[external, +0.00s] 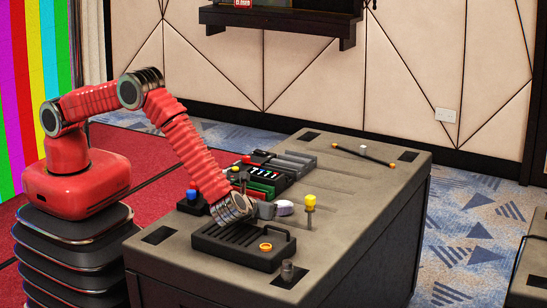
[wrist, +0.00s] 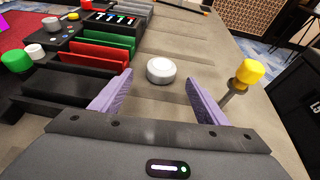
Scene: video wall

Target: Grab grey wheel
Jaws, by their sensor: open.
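A round, light-grey wheel (wrist: 161,70) sits on the grey table top, just beyond and between my fingertips in the wrist view. My gripper (wrist: 158,80) is open, with its two purple fingers spread to the left and right of the wheel and nothing held. In the external view my gripper (external: 284,208) is low over the table, reaching away from the arm.
A yellow knob on a post (wrist: 249,73) stands close right of my right finger. Red and green slotted blocks (wrist: 97,55) stand to the left. A black grooved tray (external: 243,245) with an orange ring (external: 265,247) lies near the table's front. Table beyond the wheel is clear.

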